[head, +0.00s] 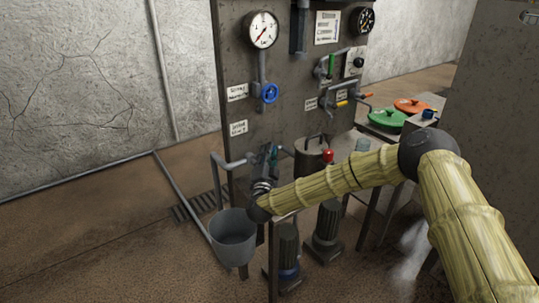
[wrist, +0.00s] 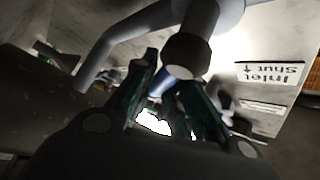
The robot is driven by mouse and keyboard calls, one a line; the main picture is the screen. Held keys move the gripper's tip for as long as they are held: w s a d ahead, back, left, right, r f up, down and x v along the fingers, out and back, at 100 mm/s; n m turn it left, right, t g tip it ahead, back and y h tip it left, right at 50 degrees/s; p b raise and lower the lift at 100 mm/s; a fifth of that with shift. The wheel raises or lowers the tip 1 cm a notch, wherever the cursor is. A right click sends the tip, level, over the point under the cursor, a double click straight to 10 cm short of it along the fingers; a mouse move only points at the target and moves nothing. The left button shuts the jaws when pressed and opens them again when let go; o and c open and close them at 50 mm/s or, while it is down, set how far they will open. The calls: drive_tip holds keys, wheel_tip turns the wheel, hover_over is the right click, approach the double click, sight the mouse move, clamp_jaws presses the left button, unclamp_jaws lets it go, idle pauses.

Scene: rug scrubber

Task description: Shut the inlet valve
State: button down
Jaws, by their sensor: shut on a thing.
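The inlet valve sits on the grey pipe (head: 232,161) at the lower left of the dark panel. The "Inlet shut" label with its arrow (wrist: 270,74) is upside down in the wrist view; a label plate (head: 238,127) shows above the pipe in the head view. My gripper (head: 267,158) is at this pipe, over the bucket's right side. In the wrist view its dark fingers (wrist: 176,92) are shut around a bluish valve handle (wrist: 163,79), just below the pipe's dark fitting (wrist: 187,56). The fingers hide most of the handle, so its exact angle cannot be told.
A grey bucket (head: 233,240) stands below the pipe. A blue handwheel (head: 269,93) and a gauge (head: 262,29) are higher on the panel. A lidded pot (head: 312,158) and a red knob (head: 327,155) are close to my arm.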

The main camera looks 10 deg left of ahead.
drive_tip(key=shift+f, duration=0.1)
drive_tip(key=c, duration=1.4)
unclamp_jaws()
drive_tip(key=shift+c, duration=0.2)
drive_tip(key=shift+s, duration=0.15)
drive_tip(key=shift+s, duration=0.2)
drive_tip(key=s, duration=1.2)
drive_tip(key=shift+s+a+f, duration=0.15)
drive_tip(key=shift+s, duration=0.15)
